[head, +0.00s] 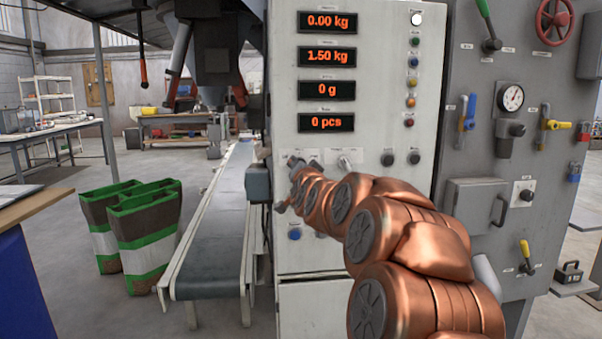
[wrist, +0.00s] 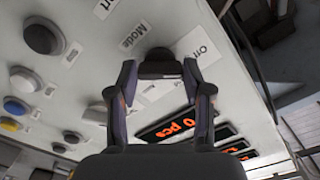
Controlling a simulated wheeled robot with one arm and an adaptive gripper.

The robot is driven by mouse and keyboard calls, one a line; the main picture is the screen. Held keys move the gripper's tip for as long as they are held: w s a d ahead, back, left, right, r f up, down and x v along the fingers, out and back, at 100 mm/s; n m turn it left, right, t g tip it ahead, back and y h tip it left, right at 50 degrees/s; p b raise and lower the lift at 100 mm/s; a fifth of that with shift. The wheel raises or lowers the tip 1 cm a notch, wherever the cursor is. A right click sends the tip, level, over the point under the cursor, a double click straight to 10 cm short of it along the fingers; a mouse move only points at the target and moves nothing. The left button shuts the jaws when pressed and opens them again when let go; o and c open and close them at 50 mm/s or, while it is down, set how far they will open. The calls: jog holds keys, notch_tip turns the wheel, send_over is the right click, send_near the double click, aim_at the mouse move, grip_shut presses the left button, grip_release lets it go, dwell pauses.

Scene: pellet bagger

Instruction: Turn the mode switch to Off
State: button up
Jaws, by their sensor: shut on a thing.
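The mode switch (wrist: 160,64) is a dark knob on the pale panel, between labels reading "Mode" and "Off" in the wrist view. My gripper (wrist: 159,70) has one finger on each side of it and is shut on it. The fingers hide part of the knob, so I cannot tell which way it points. In the head view my copper arm reaches to the white control panel (head: 368,30) below the displays, and it hides the switch there.
Dark knobs (head: 388,159) sit right of my arm's end, with a column of coloured buttons (head: 413,62) above them. A blue button (head: 294,234) is below. A grey cabinet with valves (head: 465,205) stands at the right, and a conveyor (head: 215,235) at the left.

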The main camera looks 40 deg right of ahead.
jog(key=shift+n+b, duration=0.35)
jog(key=shift+n, duration=0.65)
jog(key=o, duration=1.2)
jog(key=shift+c, duration=0.2)
jog(key=shift+s, duration=0.15)
jog(key=v, duration=1.1)
jog(key=shift+s+a, duration=0.25)
jog(key=shift+a, duration=0.05)
